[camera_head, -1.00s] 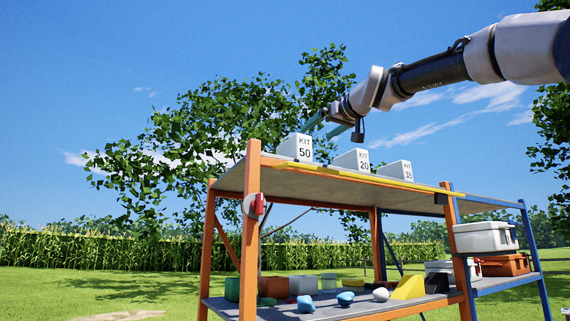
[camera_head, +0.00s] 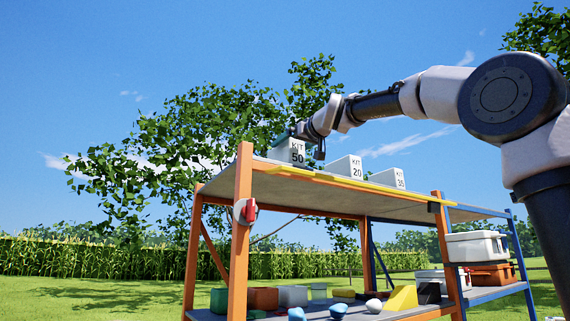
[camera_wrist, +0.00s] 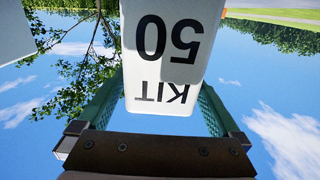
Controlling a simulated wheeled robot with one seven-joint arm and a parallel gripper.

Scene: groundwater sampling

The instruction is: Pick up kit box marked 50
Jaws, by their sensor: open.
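The kit box marked 50 (camera_head: 289,151) is a pale box with black lettering. It stands at the left end of the rack's top shelf (camera_head: 330,198). In the wrist view the same box (camera_wrist: 172,50) appears upside down, between the two green fingers of my gripper (camera_wrist: 160,110). The fingers are open, one on each side of the box, with a gap showing near their bases. In the head view my gripper (camera_head: 292,135) is at the box's top, partly hidden by it. I cannot tell whether the fingers touch the box.
Boxes marked 20 (camera_head: 346,167) and 35 (camera_head: 389,178) stand to the right on the same shelf. A yellow strip (camera_head: 340,184) runs along its front edge. The lower shelf holds several blocks and stones. A blue rack with a white case (camera_head: 476,245) stands at right.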

